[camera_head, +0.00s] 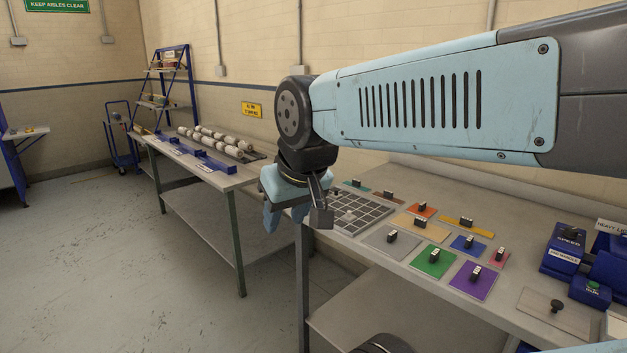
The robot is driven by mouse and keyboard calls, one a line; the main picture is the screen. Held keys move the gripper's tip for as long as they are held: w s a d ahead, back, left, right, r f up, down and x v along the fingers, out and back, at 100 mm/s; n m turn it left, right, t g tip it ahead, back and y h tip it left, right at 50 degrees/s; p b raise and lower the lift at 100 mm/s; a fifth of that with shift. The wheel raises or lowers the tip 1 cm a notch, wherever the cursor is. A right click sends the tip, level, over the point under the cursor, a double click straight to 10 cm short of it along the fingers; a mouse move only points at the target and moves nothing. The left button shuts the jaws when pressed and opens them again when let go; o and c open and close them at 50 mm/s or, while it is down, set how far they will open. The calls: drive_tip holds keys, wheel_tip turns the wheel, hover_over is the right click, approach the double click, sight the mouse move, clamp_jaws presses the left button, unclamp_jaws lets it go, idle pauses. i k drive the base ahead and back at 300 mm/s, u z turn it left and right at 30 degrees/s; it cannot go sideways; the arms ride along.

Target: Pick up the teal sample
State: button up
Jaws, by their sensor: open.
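The teal sample (364,188) is a small flat swatch with a dark grip block on top. It lies at the back left of the sample table, behind the dark grid board (372,217) and beside a brown sample (380,195). My gripper (296,217) is open and points down at the table's left end. In the picture it is left of the teal sample and apart from it. No object shows between its fingers. My arm passes above the table.
Several other samples lie nearby, including orange (428,207), yellow (484,231), green (423,265), blue (460,248) and purple (465,286). Blue devices (564,249) stand at the right. Another table (228,183) with white rollers (208,138) stands left. The floor (110,260) is clear.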

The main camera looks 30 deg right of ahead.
sight(355, 183)
drive_tip(key=z, duration=0.35)
drive_tip(key=i, duration=1.25)
drive_tip(key=z, duration=0.65)
drive_tip(key=k, duration=0.7)
drive_tip(key=z, duration=0.2)
drive_tip(key=i, duration=0.75)
drive_tip(key=u, duration=0.1)
